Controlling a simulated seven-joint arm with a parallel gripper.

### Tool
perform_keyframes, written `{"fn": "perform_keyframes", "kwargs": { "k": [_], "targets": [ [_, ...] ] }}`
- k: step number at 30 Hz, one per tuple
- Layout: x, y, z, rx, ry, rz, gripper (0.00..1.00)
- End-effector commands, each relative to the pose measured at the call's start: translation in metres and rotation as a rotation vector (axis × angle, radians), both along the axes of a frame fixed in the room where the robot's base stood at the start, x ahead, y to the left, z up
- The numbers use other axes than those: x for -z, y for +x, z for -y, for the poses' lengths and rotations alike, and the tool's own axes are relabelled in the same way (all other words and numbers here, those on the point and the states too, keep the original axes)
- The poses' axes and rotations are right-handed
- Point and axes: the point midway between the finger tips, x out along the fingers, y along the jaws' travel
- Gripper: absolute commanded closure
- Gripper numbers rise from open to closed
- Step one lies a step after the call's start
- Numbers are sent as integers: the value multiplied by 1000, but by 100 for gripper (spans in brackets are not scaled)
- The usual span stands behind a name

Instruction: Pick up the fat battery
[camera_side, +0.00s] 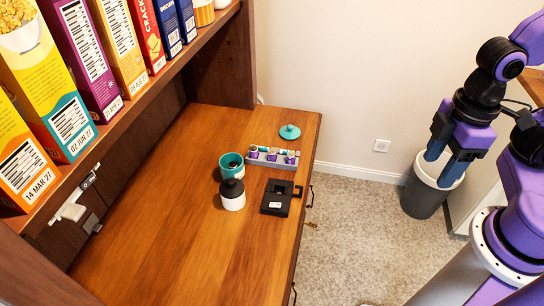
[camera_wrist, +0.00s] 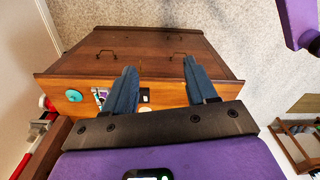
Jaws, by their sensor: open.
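A grey tray (camera_side: 285,165) on the wooden desk holds several small purple-and-silver cylinders (camera_side: 272,155), which look like batteries. They are too small to tell which one is the fat battery. The tray also shows, tiny and partly behind a finger, in the wrist view (camera_wrist: 101,96). My gripper (camera_side: 443,166) is at the right, off the desk's edge and well apart from the tray, in front of a grey bin. Its two blue fingers are spread and empty, as the wrist view (camera_wrist: 160,66) shows too.
Beside the tray on the desk are a teal cup (camera_side: 231,160), a white jar with a black top (camera_side: 232,198), a black device (camera_side: 276,197) and a teal lid (camera_side: 290,131). A shelf (camera_side: 150,88) of cereal boxes overhangs the left. The front desk area is clear.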

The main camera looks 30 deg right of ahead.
Motion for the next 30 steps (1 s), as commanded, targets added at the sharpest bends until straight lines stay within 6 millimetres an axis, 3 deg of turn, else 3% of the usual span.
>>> {"fn": "perform_keyframes", "kwargs": {
  "k": [5,15,21,30],
  "targets": [
    [-7,47,-35,278,-2,-7,43],
    [-6,163,-96,933,-3,-19,43],
    [6,233,-117,1317,-3,-26,43],
    [38,332,-124,1893,-2,-33,43]
  ]
}}
